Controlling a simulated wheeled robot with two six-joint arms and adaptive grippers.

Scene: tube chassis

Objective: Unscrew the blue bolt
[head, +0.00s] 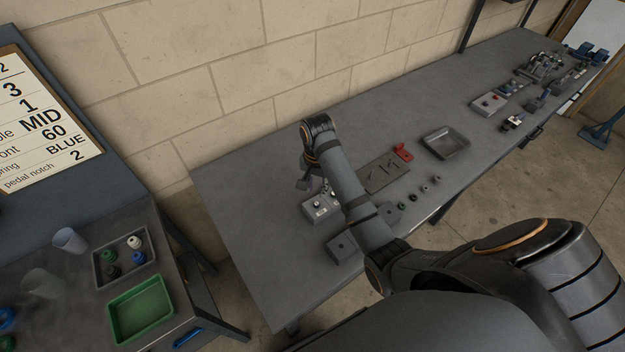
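I cannot make out a blue bolt for certain in the head view. My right arm reaches over the long grey bench (262,240), and its forearm bends down at the far end. My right gripper (306,184) hangs above or just behind a small light-grey box (318,210) with a dark knob on top. The gripper is small and partly hidden by my arm, so I cannot tell whether its fingers are open or shut, or whether they touch the box. My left gripper is out of view.
A dark plate (384,172) with a red block (403,152) lies right of my forearm. A dark square block (344,247), several small round parts and an empty grey tray (445,143) are nearby. A side table at left holds a green tray (140,309).

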